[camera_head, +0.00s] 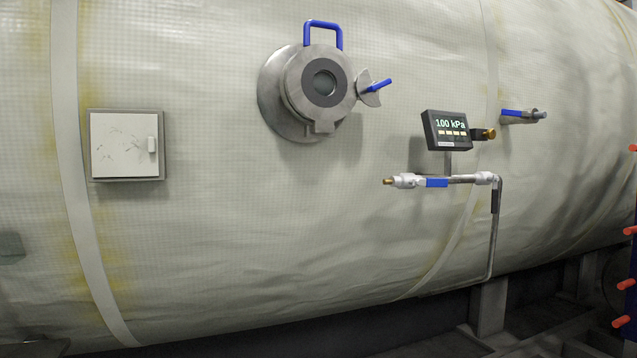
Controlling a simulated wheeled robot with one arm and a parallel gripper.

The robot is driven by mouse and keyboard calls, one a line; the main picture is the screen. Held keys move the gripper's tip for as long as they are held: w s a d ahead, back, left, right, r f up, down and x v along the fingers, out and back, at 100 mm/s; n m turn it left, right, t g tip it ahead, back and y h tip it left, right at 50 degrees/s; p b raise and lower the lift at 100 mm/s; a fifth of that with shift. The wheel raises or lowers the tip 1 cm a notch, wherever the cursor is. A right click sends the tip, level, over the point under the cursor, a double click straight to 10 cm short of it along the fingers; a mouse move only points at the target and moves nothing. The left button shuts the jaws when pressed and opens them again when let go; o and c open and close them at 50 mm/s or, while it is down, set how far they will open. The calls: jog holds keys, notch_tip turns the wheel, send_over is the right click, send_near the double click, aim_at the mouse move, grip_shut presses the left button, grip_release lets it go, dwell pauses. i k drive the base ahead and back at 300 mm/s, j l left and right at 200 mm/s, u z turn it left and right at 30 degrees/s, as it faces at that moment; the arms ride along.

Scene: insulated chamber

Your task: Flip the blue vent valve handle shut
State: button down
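Several blue handles show on the chamber wall, and I cannot tell for sure which one is the vent valve's. A blue lever (437,183) lies along the horizontal pipe (462,179) below the pressure display. Another blue handle (511,113) sits on a short metal valve stub (537,115) at the upper right and points left. A small blue handle (379,85) is on the hatch's side clamp, tilted up to the right. My gripper is not in view.
A round metal hatch (272,92) with a blue top grip (323,25) is at upper centre. A display (447,130) reads 100 kPa. A closed grey box (125,145) is at left. Red-tipped parts (627,284) line the right edge. The curved wall between fittings is clear.

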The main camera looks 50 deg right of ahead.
aim_at(428, 182)
jog(key=z, duration=2.15)
